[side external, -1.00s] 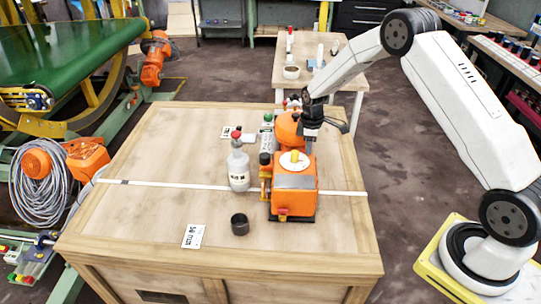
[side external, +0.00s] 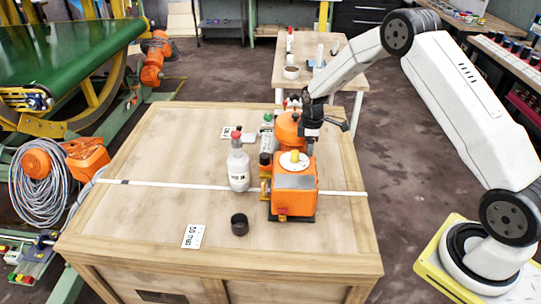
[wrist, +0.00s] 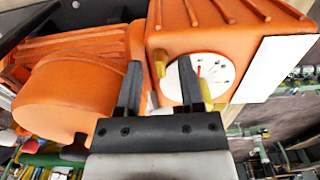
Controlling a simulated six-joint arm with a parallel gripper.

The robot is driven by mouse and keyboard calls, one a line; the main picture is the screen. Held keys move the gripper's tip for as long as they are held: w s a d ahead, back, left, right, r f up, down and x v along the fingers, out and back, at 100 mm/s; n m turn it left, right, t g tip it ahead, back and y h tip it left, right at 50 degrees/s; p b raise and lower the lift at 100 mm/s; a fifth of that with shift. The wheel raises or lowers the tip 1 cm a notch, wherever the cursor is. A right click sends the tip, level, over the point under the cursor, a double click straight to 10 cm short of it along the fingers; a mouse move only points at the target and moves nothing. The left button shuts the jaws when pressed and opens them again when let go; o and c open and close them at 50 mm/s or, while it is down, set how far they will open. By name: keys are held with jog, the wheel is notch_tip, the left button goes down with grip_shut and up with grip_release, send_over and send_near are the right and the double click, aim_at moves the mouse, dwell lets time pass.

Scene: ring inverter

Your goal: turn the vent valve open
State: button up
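The orange ring inverter (side external: 296,200) stands on the wooden bench, with a white disc and yellow knob (side external: 295,157) on top. A small yellow part (side external: 264,190) is on its left side. I cannot tell for sure which part is the vent valve. In the wrist view the orange housing (wrist: 225,30) has a white round dial (wrist: 215,72) with a red needle, partly behind my right finger. My gripper (wrist: 158,82) has its fingers apart, with nothing seen held between them. In the side view my gripper (side external: 309,148) is just above and behind the inverter, by a rounded orange part (side external: 287,127).
A bottle (side external: 238,168) stands left of the inverter, close by. A small black cup (side external: 239,224) and a white card (side external: 193,236) lie in front. The bench's left side is mostly clear.

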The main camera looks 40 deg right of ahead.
jog(key=shift+r, duration=0.1)
jog(key=shift+r, duration=3.8)
jog(key=shift+s+a+r, duration=0.15)
jog(key=s+a+r+m+t, duration=0.1)
jog(key=s+a+m, duration=0.3)
jog(key=s, duration=0.7)
jog(key=s+a+r+m+t, duration=0.1)
jog(key=s+a+r+m, duration=0.2)
jog(key=s+a+m, duration=0.2)
jog(key=s+a, duration=0.3)
jog(key=s, duration=0.3)
jog(key=shift+a+r+t, duration=0.2)
jog(key=shift+r+t, duration=0.1)
jog(key=shift+r, duration=0.05)
